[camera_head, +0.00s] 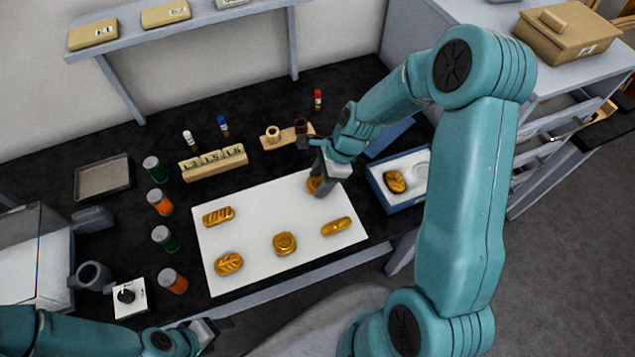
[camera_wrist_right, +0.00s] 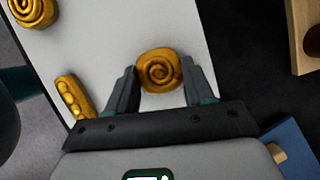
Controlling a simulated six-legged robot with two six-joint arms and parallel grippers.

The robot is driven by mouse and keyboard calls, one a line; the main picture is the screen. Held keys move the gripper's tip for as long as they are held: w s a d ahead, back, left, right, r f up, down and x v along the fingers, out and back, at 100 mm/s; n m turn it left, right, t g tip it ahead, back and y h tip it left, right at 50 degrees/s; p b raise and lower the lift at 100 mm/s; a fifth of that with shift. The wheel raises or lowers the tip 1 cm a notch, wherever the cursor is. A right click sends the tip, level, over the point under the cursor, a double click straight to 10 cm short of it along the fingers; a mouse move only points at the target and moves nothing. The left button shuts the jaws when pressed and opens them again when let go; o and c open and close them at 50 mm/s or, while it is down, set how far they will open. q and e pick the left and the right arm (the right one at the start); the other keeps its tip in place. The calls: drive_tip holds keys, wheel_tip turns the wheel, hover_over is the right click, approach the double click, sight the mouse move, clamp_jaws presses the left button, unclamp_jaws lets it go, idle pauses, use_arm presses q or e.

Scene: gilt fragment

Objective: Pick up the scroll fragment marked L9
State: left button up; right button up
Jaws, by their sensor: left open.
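A round gold scroll fragment (camera_wrist_right: 159,71) with a spiral face lies between the fingers of my right gripper (camera_wrist_right: 160,84) in the right wrist view. Both fingers look very near its sides; I cannot tell whether they press on it. In the head view this fragment (camera_head: 315,185) is partly hidden by my right gripper (camera_head: 325,180), low at the white mat's top right. A second spiral fragment (camera_head: 284,243) lies mid-mat and also shows in the right wrist view (camera_wrist_right: 31,12). No L9 mark is legible. My left gripper (camera_head: 208,332) is open and empty at the bottom left.
The white mat (camera_head: 250,200) also bears a beaded bar (camera_head: 336,226), a ridged bar (camera_head: 218,216) and a leaf-like fragment (camera_head: 228,264). A blue-rimmed tray (camera_head: 384,199) holding a gold piece stands right of my right gripper. Lidded jars (camera_head: 160,202) and a numbered block (camera_head: 213,163) stand left and behind.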

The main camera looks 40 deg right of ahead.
drive_tip(key=c, duration=0.3)
drive_tip(key=shift+r, duration=0.1)
